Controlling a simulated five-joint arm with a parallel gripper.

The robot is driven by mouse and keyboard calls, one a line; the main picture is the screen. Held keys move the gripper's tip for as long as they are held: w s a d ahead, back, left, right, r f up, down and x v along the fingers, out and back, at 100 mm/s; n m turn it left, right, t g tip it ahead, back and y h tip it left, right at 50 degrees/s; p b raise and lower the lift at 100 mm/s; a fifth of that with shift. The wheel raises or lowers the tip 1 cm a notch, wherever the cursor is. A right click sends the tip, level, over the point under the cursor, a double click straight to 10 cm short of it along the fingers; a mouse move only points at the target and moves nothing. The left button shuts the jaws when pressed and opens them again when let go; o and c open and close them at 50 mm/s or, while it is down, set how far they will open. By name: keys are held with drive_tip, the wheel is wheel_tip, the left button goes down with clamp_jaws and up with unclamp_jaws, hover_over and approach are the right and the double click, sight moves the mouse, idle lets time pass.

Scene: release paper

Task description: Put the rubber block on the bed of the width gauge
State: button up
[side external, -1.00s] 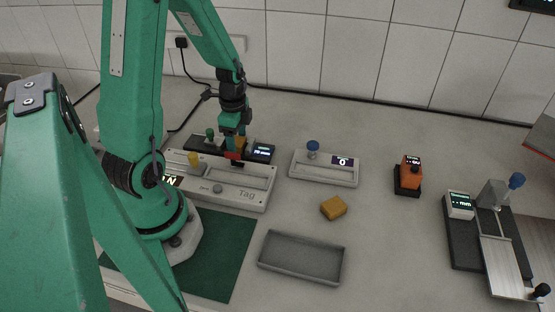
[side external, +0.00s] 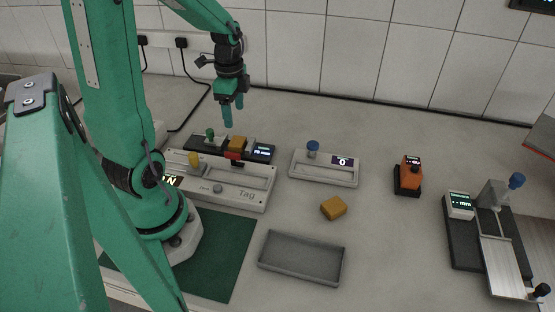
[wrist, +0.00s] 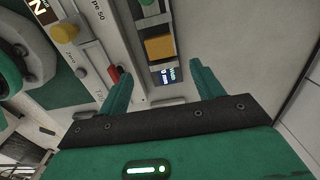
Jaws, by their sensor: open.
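The orange-brown rubber block (side external: 237,143) sits on the bed of the dark width gauge (side external: 205,149), between its green knob and its lit display. In the wrist view the block (wrist: 159,47) lies on the gauge just above the display (wrist: 167,75), whose digits are too blurred to read. My gripper (side external: 234,110) is raised above the gauge, apart from the block. Its two fingers (wrist: 160,84) are spread with nothing between them.
A pale device with a yellow knob and red slider (side external: 232,155) stands in front of the gauge. A second yellow-orange block (side external: 333,208) lies on the bench near an empty grey tray (side external: 302,276). More instruments (side external: 408,180) stand to the right. Bare bench lies between them.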

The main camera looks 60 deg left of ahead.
drive_tip(key=shift+r, duration=1.4)
drive_tip(key=s+d+r+n+t, duration=0.2)
drive_tip(key=d+r+n, duration=0.2)
drive_tip(key=d, duration=0.4)
drive_tip(key=s+d+r+n+t, duration=0.2)
drive_tip(key=d+r+n, duration=0.3)
drive_tip(key=d, duration=0.4)
drive_tip(key=shift+s+r+t, duration=0.3)
drive_tip(key=shift+r+t, duration=0.45)
drive_tip(key=shift+t, duration=0.05)
